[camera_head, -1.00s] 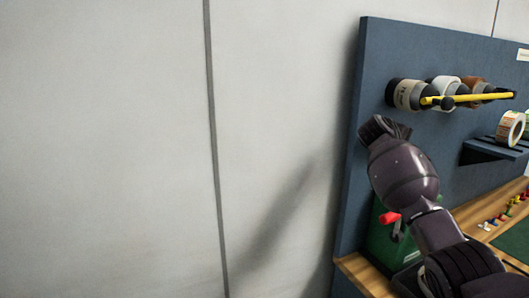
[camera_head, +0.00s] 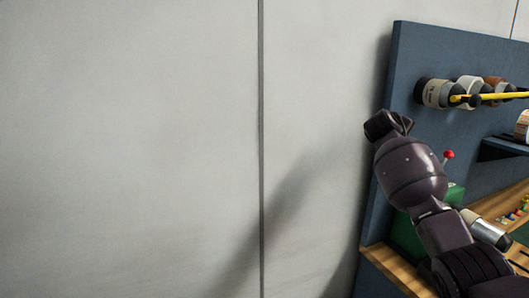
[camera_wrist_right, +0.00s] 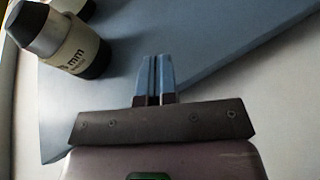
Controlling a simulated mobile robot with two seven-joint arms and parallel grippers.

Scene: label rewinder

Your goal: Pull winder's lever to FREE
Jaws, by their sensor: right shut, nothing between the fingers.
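The winder shows only in part in the head view, as a green body (camera_head: 405,238) low against the blue panel, mostly behind my right arm. A red ball knob (camera_head: 448,154) on a thin rod stands just right of my arm, above the green part; I cannot tell its setting or whether it is the task's lever. My right gripper (camera_head: 388,125) is up at the panel's left edge, apart from the knob and to its upper left. Its two fingers (camera_wrist_right: 154,80) are together and empty in the right wrist view. My left gripper is out of view.
The blue panel (camera_head: 410,60) carries spools (camera_head: 437,93) on a peg with a yellow bar (camera_head: 495,97). A spool also shows in the right wrist view (camera_wrist_right: 70,45). A silver cylinder (camera_head: 485,228) lies right of my arm. A wooden bench (camera_head: 392,264) is below; bare wall fills the left.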

